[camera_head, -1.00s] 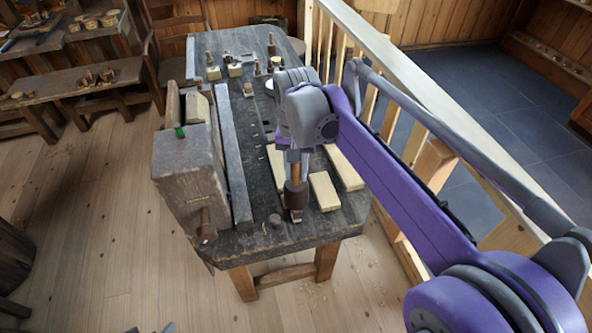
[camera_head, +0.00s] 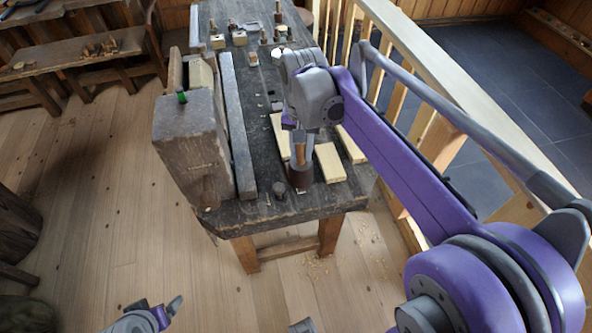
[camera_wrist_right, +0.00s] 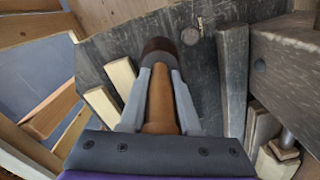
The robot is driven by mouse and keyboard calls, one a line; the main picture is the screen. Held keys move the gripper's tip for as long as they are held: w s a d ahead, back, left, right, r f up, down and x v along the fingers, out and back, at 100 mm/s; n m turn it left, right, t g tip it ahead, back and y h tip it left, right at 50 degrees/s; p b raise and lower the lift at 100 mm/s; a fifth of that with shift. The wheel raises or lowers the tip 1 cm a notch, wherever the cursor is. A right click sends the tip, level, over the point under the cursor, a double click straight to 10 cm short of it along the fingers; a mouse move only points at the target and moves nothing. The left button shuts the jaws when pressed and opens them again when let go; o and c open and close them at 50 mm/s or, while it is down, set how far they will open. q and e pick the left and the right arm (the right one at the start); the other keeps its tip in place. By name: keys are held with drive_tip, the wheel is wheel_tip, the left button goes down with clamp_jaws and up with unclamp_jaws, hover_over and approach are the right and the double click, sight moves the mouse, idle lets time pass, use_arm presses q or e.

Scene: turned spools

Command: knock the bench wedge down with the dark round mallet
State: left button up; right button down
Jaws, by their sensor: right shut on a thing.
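My right gripper (camera_head: 300,164) is shut on the brown handle of the dark round mallet (camera_head: 299,181). The mallet's head points down over the near end of the bench; whether it touches the top is unclear. In the right wrist view the mallet head (camera_wrist_right: 158,48) shows beyond the two grey fingers (camera_wrist_right: 160,85).
The dark workbench (camera_head: 325,205) carries pale wood blocks (camera_head: 328,162) right of the mallet, a long grey bar (camera_head: 237,125) and a large vise block (camera_head: 190,145) at left. Small tools stand at its far end. A pale railing (camera_head: 430,75) runs along the right.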

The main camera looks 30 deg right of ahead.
drive_tip(key=shift+r+p, duration=1.2)
drive_tip(key=shift+r, duration=0.55)
drive_tip(key=shift+f, duration=0.15)
